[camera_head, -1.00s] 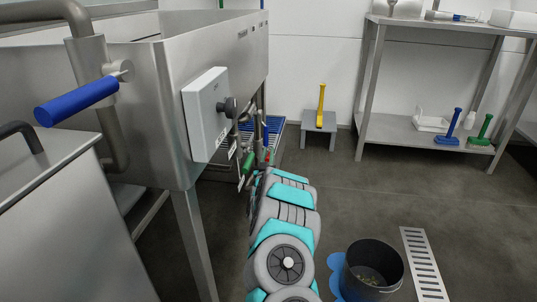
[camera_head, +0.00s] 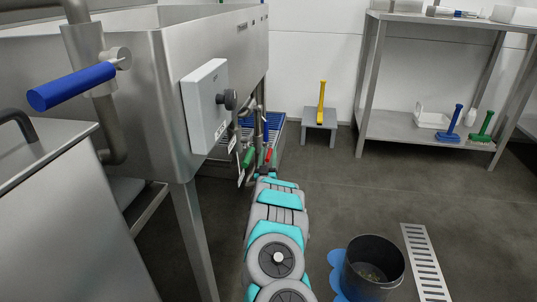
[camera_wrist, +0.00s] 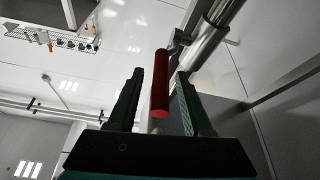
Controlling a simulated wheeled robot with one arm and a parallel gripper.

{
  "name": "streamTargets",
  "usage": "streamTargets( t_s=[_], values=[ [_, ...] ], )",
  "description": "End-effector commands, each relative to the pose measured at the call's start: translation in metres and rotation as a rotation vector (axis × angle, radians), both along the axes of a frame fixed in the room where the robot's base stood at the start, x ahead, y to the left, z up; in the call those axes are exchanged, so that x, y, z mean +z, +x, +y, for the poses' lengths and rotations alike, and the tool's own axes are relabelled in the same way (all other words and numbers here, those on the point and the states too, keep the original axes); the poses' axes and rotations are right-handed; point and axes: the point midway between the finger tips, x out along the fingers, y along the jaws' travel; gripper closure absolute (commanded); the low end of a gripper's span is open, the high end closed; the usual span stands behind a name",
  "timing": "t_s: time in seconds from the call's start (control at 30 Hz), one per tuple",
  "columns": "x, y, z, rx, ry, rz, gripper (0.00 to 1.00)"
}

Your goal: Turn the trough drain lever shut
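A red lever handle (camera_wrist: 160,85) stands between the two green-black fingers of my gripper (camera_wrist: 160,74) in the wrist view. The fingers are open, with a visible gap on each side of the handle. A metal pipe and valve fitting (camera_wrist: 205,42) lie just beyond it to the right. My gripper is mostly hidden behind my arm there. I cannot tell from a label which lever is the trough drain lever.
The steel tank (camera_head: 215,45) with a grey control box (camera_head: 205,105) stands left of my arm. A large blue lever (camera_head: 72,85) is at the near left. A black bucket (camera_head: 373,242) and a floor grate (camera_head: 424,262) are at the right. Open floor lies beyond.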

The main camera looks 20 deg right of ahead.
Motion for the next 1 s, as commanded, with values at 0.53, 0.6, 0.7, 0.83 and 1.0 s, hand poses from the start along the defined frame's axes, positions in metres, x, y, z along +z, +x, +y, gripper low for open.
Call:
streamTargets(
  t_s=[0.53,0.6,0.7,0.83,1.0],
  values=[
    [-0.010,-0.020,0.013,0.003,0.002,0.003,0.48],
    [-0.014,-0.028,0.017,0.002,0.002,0.004,0.48],
    [-0.020,-0.041,0.023,0.002,0.002,0.003,0.48],
    [-0.025,-0.053,0.030,0.001,0.001,0.002,0.48],
    [-0.030,-0.061,0.035,0.001,0.000,0.001,0.48]
  ],
)
